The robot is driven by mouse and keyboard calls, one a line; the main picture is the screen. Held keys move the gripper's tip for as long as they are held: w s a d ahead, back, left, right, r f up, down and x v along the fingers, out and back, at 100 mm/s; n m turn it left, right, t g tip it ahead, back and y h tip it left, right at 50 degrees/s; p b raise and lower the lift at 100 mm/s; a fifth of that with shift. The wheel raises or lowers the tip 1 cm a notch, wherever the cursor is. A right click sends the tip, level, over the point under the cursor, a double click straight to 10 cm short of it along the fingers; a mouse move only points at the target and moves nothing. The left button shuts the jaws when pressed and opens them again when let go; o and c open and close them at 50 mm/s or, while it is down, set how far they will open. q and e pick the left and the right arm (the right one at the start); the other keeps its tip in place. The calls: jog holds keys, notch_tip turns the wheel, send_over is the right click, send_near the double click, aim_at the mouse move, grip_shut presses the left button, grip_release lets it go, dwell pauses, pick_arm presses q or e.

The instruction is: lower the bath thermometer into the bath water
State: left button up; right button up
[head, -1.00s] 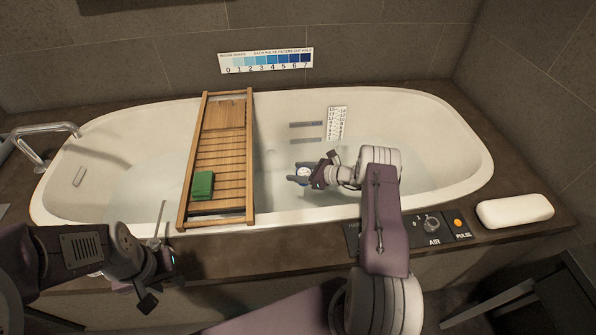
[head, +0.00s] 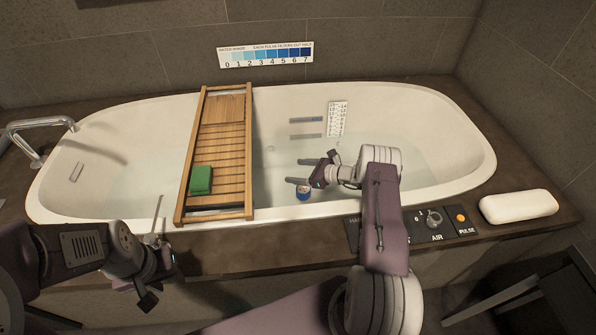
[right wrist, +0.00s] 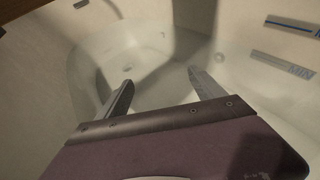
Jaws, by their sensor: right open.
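My right gripper (head: 299,171) is open and empty over the bath water (head: 375,150). Its two spread fingers also show in the right wrist view (right wrist: 160,90), with nothing between them; I do not see the thermometer there. My left gripper (head: 160,245) is outside the tub at the lower left; its fingers are unclear.
A wooden bath tray (head: 228,165) spans the tub left of my right gripper, with a green block (head: 201,180) on it. A control panel (head: 412,228) and a white pillow-like piece (head: 518,207) lie on the near rim. A faucet (head: 40,128) stands at the left.

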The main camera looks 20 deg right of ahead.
jog(key=p+v, duration=0.3)
jog(key=v, duration=0.6)
jog(key=shift+r, duration=0.1)
dwell(0.4)
